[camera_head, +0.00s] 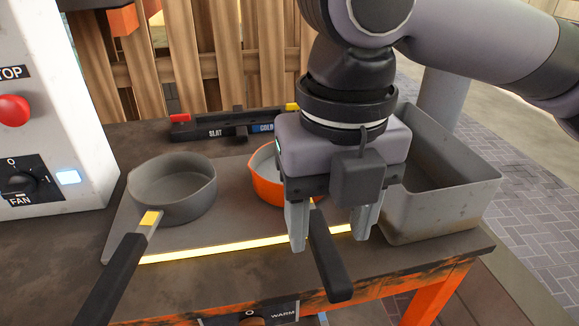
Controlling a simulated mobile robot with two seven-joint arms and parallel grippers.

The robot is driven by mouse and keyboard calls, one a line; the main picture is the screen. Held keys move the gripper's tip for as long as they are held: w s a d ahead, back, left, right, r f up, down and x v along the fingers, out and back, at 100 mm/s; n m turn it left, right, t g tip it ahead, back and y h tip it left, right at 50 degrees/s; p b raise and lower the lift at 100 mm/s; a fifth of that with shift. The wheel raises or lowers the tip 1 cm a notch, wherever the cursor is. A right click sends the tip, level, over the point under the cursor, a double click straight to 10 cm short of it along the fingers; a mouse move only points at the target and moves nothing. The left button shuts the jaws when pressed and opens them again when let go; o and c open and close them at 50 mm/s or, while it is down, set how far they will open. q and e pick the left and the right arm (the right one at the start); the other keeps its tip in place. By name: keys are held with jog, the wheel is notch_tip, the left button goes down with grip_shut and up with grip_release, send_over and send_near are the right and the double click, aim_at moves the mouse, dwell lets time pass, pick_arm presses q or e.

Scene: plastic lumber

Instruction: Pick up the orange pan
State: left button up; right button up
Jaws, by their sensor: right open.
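The orange pan (268,186) stands on the dark hot plate in the middle of the head view. Its black handle (328,258) points toward the front edge of the table. My right gripper (331,236) is above the pan, pointing down, and hides much of its bowl. Its two fingers are open, one on each side of the handle in the picture. I cannot tell whether they touch it. My left gripper is not in view.
A grey pan (172,190) with a black handle stands to the left. A grey metal bin (445,207) is close on the right of my gripper. A white control box (48,110) with a red button is at the left. A dark bar (228,124) lies behind the pans.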

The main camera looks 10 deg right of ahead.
aim_at(330, 254)
jog(key=shift+w, duration=0.25)
jog(key=f+b, duration=0.1)
jog(key=f, duration=0.1)
jog(key=f+b, duration=0.1)
jog(key=f, duration=0.3)
jog(key=shift+s+d+f+b, duration=0.15)
jog(key=shift+s+d+b, duration=0.1)
jog(key=shift+b, duration=0.15)
jog(key=shift+f, duration=0.3)
jog(key=shift+w, duration=0.1)
grip_shut()
